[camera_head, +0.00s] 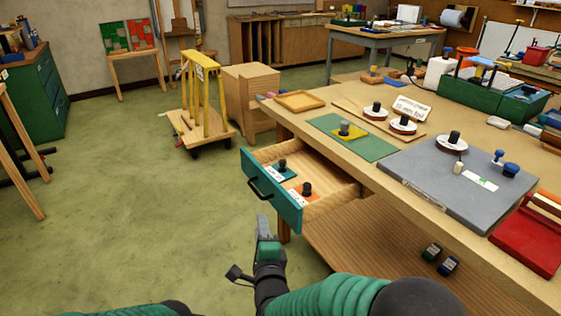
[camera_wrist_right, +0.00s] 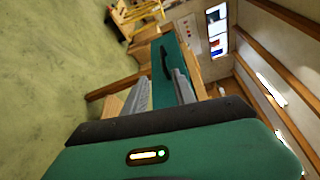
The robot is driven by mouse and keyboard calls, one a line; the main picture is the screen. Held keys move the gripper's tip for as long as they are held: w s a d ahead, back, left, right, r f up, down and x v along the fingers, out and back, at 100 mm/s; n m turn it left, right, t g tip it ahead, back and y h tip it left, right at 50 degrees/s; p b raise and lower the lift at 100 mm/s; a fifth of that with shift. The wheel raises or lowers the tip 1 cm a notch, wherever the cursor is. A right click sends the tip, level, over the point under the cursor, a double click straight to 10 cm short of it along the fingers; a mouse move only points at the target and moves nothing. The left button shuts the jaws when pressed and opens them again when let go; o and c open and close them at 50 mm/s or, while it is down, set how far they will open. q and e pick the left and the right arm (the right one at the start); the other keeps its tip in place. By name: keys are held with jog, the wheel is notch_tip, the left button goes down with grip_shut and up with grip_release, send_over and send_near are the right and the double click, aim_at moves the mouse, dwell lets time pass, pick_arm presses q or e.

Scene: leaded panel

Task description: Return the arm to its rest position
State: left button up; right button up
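My right gripper (camera_head: 265,228) is in the lower middle of the head view, in front of the open drawer (camera_head: 271,194) and a little below its teal front. In the right wrist view its two grey fingers (camera_wrist_right: 162,92) stand apart with nothing held between them. The teal drawer front with its black handle (camera_wrist_right: 254,67) shows beyond the fingers. Part of a green sleeve of mine shows at the bottom left edge; my left gripper is out of view.
The workbench (camera_head: 296,121) carries a green mat (camera_head: 378,149), a grey board (camera_head: 420,184) and a red tray (camera_head: 527,243). A lower shelf (camera_head: 375,265) lies under the bench. A yellow-framed cart (camera_head: 193,125) stands beyond the drawer.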

jog(key=s+d+f+n+g+h, duration=0.1)
jog(key=s+d+f+n+g, duration=0.3)
jog(key=d, duration=0.4)
jog(key=s+d+f+n+g+h, duration=0.1)
jog(key=s+d+f+n+g, duration=0.25)
jog(key=d+n, duration=0.4)
jog(key=s+d+f+n+g+h+p, duration=0.1)
jog(key=s+d+f+n+g, duration=0.15)
jog(key=s+d, duration=0.55)
jog(key=s+d+f+n+g+h, duration=0.1)
jog(key=s+d+f+n+g, duration=0.2)
jog(key=s+d, duration=0.55)
notch_tip(320, 180, up, 24)
jog(key=a+p, duration=0.2)
jog(key=p, duration=2.1)
jog(key=shift+s+g, duration=0.25)
jog(key=shift+g, duration=0.15)
jog(key=shift+d, duration=0.1)
